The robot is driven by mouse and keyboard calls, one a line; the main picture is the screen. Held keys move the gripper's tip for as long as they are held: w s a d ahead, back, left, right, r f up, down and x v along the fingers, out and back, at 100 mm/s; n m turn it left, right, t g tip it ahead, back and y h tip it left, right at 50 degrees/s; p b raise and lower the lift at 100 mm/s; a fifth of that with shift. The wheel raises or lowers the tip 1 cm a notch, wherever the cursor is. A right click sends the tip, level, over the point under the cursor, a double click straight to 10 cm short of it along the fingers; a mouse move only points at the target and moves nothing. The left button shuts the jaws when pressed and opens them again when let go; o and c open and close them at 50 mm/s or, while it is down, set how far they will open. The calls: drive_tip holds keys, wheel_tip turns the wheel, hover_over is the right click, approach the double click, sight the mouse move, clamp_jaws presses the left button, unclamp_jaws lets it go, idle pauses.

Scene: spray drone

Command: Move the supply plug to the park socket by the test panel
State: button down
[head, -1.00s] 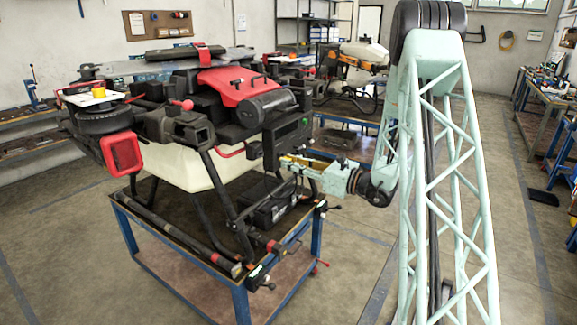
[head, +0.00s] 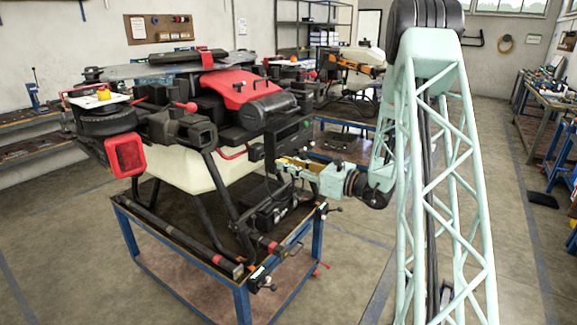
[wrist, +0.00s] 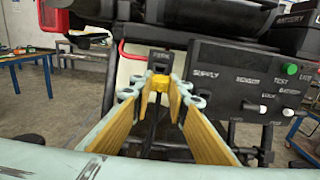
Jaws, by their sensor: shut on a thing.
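My gripper (wrist: 160,88) is shut on the yellow supply plug (wrist: 158,82), which shows between the far ends of its yellow-padded fingers. In the head view my gripper (head: 284,164) reaches left to the drone's near side. A dark block marked PARK, the park socket (wrist: 160,58), stands just beyond and above the plug. The fingers and plug hide its lower part, so I cannot tell whether they touch. The black test panel (wrist: 248,80) is to the right, with SUPPLY, SENSOR and TEST labels, a green button and switches.
The spray drone (head: 185,170) stands on a blue-framed cart (head: 240,300). Its dark legs and a red tube (wrist: 124,45) lie close to my gripper. A black case (head: 272,208) sits below. Open floor lies right of the cart.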

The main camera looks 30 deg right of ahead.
drive_tip(key=shift+x, duration=2.55)
drive_tip(key=shift+b+x, duration=0.5)
drive_tip(key=shift+x, duration=0.85)
idle(1.9)
drive_tip(key=c, duration=2.5)
unclamp_jaws()
drive_tip(key=shift+a, duration=0.1)
drive_tip(key=shift+c, duration=0.2)
drive_tip(key=shift+o, duration=0.6)
drive_tip(key=shift+s, duration=0.15)
drive_tip(key=v, duration=1.1)
drive_tip(key=shift+s+d, duration=0.25)
drive_tip(key=shift+d, duration=0.05)
